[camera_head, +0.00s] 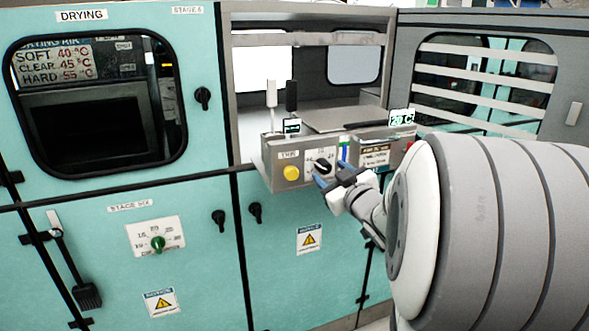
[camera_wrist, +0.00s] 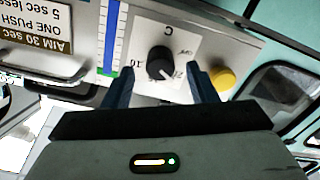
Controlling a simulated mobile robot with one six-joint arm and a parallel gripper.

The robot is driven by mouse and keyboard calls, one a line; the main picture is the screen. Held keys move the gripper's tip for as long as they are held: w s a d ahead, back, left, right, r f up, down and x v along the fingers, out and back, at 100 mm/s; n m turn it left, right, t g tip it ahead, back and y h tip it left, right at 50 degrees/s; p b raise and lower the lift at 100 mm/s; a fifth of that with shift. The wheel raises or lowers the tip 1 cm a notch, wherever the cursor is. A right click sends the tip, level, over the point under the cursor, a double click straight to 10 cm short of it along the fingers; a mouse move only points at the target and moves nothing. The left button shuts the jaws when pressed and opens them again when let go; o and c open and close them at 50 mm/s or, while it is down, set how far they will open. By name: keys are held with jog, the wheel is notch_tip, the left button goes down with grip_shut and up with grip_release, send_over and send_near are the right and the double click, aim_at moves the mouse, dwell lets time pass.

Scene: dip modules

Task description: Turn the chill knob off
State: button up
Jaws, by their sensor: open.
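A black knob (camera_wrist: 160,61) sits on a white dial plate (camera_wrist: 168,35) marked with numbers and a C in the wrist view. Its pale pointer line aims toward the lower right there. In the head view the knob (camera_head: 323,166) is on the front of the grey box, partly behind my gripper. My gripper (camera_head: 333,180) is open in front of the panel. In the wrist view its two dark fingers (camera_wrist: 160,74) stand apart, one to each side of the knob, with a gap to it. I cannot tell how near the fingertips are in depth. The plate's lower part is hidden.
A yellow button (camera_head: 291,173) is left of the knob, close to one finger in the wrist view (camera_wrist: 222,77). A blue and white scale (camera_wrist: 113,35) lies on its other side. Two levers (camera_head: 291,97) rise above the box. A green knob (camera_head: 158,243) is on the lower cabinet.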

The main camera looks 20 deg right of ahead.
jog(key=shift+w, duration=1.4)
jog(key=shift+c, duration=0.4)
jog(key=shift+a, duration=0.1)
jog(key=c, duration=0.9)
